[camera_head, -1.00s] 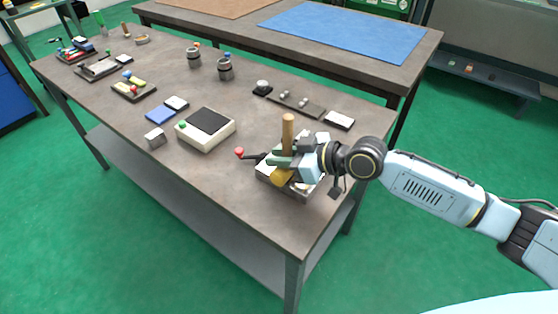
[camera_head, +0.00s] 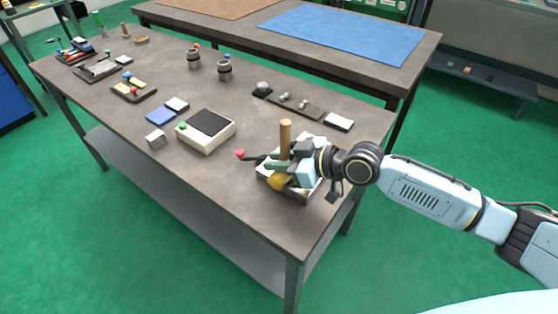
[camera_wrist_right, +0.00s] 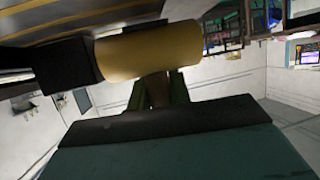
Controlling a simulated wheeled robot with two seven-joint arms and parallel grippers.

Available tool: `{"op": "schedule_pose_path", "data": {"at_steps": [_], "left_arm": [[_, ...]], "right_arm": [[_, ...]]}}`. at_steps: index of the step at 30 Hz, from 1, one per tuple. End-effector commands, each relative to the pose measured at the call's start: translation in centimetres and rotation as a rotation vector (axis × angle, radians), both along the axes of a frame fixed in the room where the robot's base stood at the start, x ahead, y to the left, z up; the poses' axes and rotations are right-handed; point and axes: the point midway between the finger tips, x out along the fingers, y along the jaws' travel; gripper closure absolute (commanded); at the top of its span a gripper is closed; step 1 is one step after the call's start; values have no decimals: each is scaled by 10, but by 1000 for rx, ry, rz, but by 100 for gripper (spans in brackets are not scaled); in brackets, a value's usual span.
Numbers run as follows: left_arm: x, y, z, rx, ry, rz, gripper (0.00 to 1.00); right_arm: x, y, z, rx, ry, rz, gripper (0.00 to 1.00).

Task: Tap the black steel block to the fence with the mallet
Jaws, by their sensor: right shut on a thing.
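My right gripper (camera_head: 284,163) is shut on the mallet's wooden handle (camera_head: 285,138), which stands nearly upright. The mallet's yellow head (camera_head: 277,182) hangs below the fingers, low over the pale chuck fixture (camera_head: 300,195) near the table's front right. A lever with a red knob (camera_head: 240,154) sticks out to its left. In the right wrist view the yellow head (camera_wrist_right: 150,52) lies across the top. A black blocky part (camera_wrist_right: 52,76) adjoins its left end; I cannot tell whether it is the steel block or a mallet face. The fence cannot be made out. My left gripper is not in view.
A cream box with a dark top (camera_head: 206,130) and a small metal cube (camera_head: 156,140) stand left of the fixture. A dark tray (camera_head: 294,106) and a white-topped pad (camera_head: 339,122) lie behind it. Bare tabletop (camera_head: 225,180) lies to the fixture's left.

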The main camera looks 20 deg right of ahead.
Motion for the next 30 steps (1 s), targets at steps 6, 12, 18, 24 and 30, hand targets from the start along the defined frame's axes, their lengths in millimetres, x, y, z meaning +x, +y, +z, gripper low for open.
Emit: {"op": "schedule_pose_path", "data": {"at_steps": [6,12,18,24,30], "left_arm": [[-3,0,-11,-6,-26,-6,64],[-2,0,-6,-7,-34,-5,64],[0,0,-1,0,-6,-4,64],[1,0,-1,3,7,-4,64],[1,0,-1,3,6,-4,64]], "right_arm": [[7,-8,-3,1,-7,-1,100],[6,-7,-2,-1,-5,-3,100],[1,0,-1,0,-4,-2,100],[-1,2,-2,1,-5,-1,100],[-1,2,-1,2,-5,-1,100]]}}
